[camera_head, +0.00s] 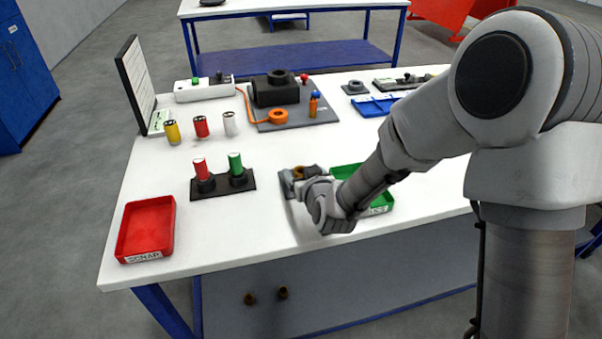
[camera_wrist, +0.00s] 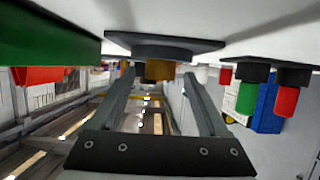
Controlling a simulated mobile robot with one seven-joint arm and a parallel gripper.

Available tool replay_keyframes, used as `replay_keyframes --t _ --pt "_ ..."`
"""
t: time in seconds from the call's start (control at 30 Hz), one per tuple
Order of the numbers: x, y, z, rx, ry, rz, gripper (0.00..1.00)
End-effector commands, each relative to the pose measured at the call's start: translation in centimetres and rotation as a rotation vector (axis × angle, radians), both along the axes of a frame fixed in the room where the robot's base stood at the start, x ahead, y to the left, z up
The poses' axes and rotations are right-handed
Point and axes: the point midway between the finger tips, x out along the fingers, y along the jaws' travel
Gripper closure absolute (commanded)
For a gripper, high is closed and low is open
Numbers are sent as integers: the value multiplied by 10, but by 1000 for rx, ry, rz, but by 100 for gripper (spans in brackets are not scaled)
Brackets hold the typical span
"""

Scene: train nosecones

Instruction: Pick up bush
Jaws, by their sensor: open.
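A small brass bush (camera_head: 298,172) sits on a dark grey base plate near the front middle of the white table. In the wrist view, which looks upside down, the bush (camera_wrist: 160,70) shows between my fingertips, in a dark round seat on its plate (camera_wrist: 165,44). My gripper (camera_head: 308,180) is low over the table at this plate, partly hiding it in the head view. Its two fingers (camera_wrist: 158,85) are open, one to each side of the bush. I cannot tell if either finger touches it.
A green tray (camera_head: 378,205) stands close to the right, partly behind my arm. A holder (camera_head: 222,182) with a red and a green cylinder stands to the left. A red SCRAP tray (camera_head: 146,228) is at the left front.

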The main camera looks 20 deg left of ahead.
Motion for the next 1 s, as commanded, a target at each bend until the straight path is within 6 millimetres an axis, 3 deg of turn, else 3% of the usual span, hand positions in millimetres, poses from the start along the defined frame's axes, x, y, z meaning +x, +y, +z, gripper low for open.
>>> replay_keyframes --t 0.07,0.5,1.0 --pt "0 0 0 0 0 0 22" --pt "0 0 0 0 0 0 100" --pt "1 0 8 0 -3 -1 100"
